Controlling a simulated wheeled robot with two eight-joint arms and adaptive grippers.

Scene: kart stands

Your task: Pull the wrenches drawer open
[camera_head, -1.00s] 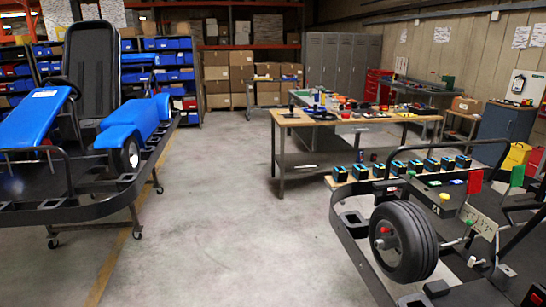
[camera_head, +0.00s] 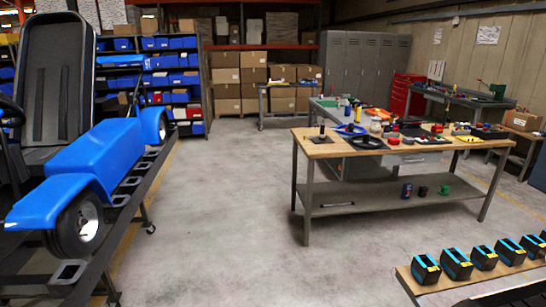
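No drawer label can be read, so I cannot tell which one is the wrenches drawer. A wooden-topped workbench (camera_head: 312,152) stands ahead at centre right, and a grey drawer front (camera_head: 412,163) hangs under its top; it looks shut. A red tool cabinet (camera_head: 402,94) stands farther back by the lockers, partly hidden behind benches, its drawers too small to make out. Neither of my grippers is in view.
A blue kart (camera_head: 85,165) on a stand fills the left. Several black and blue boxes (camera_head: 457,264) line a plank at lower right. Grey lockers (camera_head: 350,65) and shelves of blue bins (camera_head: 175,70) stand behind. The concrete floor (camera_head: 215,210) between is clear.

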